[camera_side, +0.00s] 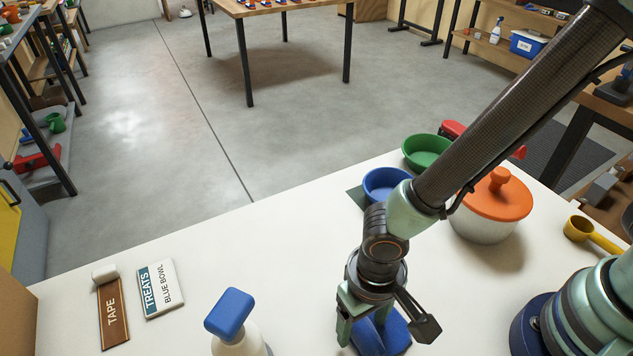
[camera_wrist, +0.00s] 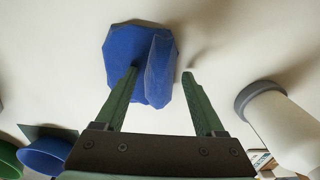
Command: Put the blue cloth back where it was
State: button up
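The blue cloth (camera_side: 395,336) lies bunched on the white table, partly hidden behind my gripper (camera_side: 364,330) in the side view. In the wrist view the cloth (camera_wrist: 120,45) is a crumpled patch with a raised fold on its right side. My gripper (camera_wrist: 160,73) is open, pointing down at the cloth. Its left finger overlaps the cloth and the raised fold stands between the two fingers. The right finger is apart from the fold, over bare table.
A white bottle with a blue top (camera_side: 230,312) stands left of my gripper. A TAPE block (camera_side: 113,315) and a TREATS sign (camera_side: 161,288) lie farther left. A blue bowl (camera_side: 384,184), green bowl (camera_side: 425,152), orange-lidded pot (camera_side: 485,228) and yellow scoop (camera_side: 580,230) stand behind and right.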

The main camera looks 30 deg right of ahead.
aim_at(362, 325)
jog(key=shift+r, duration=0.1)
notch_tip(362, 325, up, 12)
jog(key=w+d+r+t, duration=0.2)
jog(key=w+d+r, duration=0.1)
jog(key=d, duration=0.5)
jog(key=w+d+r+t, duration=0.1)
jog(key=d+r, duration=0.3)
jog(key=d, duration=0.5)
jog(key=w+d+r+t, duration=0.2)
jog(key=w+d+r, duration=0.2)
jog(key=d, duration=0.5)
jog(key=shift+w+r+t, duration=0.15)
jog(key=shift+w+t, duration=0.15)
jog(key=shift+a, duration=0.1)
